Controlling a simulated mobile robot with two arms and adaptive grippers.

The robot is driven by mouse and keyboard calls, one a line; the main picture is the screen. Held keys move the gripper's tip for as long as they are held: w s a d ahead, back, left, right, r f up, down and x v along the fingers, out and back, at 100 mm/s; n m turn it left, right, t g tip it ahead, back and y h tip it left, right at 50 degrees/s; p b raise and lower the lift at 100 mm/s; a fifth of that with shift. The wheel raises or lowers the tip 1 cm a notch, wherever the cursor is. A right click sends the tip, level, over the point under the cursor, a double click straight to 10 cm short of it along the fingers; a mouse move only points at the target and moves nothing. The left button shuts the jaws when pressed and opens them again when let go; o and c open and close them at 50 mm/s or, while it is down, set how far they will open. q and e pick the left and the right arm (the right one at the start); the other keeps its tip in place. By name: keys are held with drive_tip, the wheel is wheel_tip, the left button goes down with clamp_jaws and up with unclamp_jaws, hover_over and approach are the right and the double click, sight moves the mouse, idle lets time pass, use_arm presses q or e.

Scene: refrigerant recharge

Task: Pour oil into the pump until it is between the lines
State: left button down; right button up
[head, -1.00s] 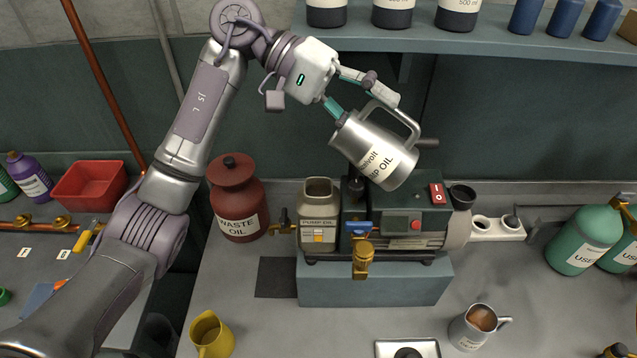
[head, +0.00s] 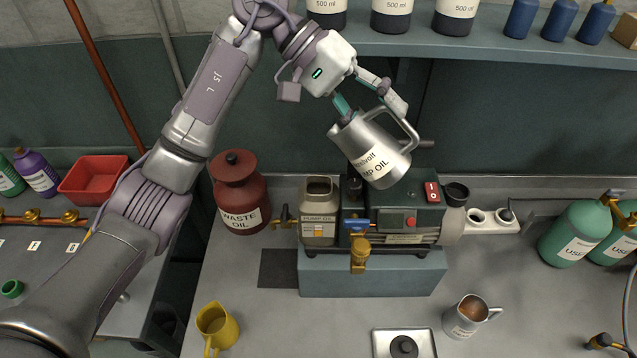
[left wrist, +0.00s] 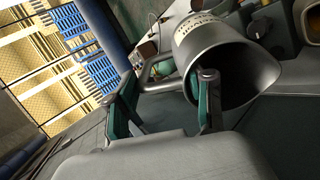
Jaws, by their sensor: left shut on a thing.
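My left gripper (head: 366,101) is shut on a steel jug (head: 372,152) labelled pump oil, holding it tilted above the pump. In the left wrist view the jug (left wrist: 228,70) shows its open mouth, with one finger at the rim and the other by the handle; its contents are too dark to see. The pump (head: 405,212) sits on a blue-grey block. Its oil case (head: 319,208), labelled PUMP OIL, has an open top, left of and below the jug. No stream of oil shows. The level and lines are too small to read. My right gripper is out of view.
A waste oil can (head: 239,195) stands left of the pump. A yellow jug (head: 216,328) and a steel cup (head: 470,316) of brown liquid stand in front. A shelf (head: 480,42) with bottles hangs above. Green cylinders (head: 574,235) stand at right.

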sight(407, 133)
use_arm(q)
drive_tip(key=shift+r, duration=0.1)
drive_tip(key=shift+d, duration=0.15)
drive_tip(key=shift+s+d+r+t+y, duration=0.2)
drive_tip(key=shift+d+t+y, duration=0.2)
drive_tip(key=shift+y, duration=0.6)
drive_tip(key=d+f+y, duration=0.1)
drive_tip(key=s+d+f+t+y+b, duration=0.1)
drive_tip(key=d+y, duration=0.1)
drive_tip(key=shift+d+f+y, duration=0.2)
drive_tip(key=shift+f+y, duration=0.05)
drive_tip(key=shift+y, duration=0.05)
drive_tip(key=shift+s+d+r+t+y+p, duration=0.1)
drive_tip(key=shift+s+d+t+y+p, duration=0.1)
drive_tip(key=shift+d+t+y+p, duration=0.5)
drive_tip(key=f+y, duration=0.1)
drive_tip(key=d+f+y+p, duration=0.1)
drive_tip(key=shift+s+d+t+y, duration=0.15)
drive_tip(key=shift+s+t+y, duration=0.05)
drive_tip(key=shift+t+y, duration=0.1)
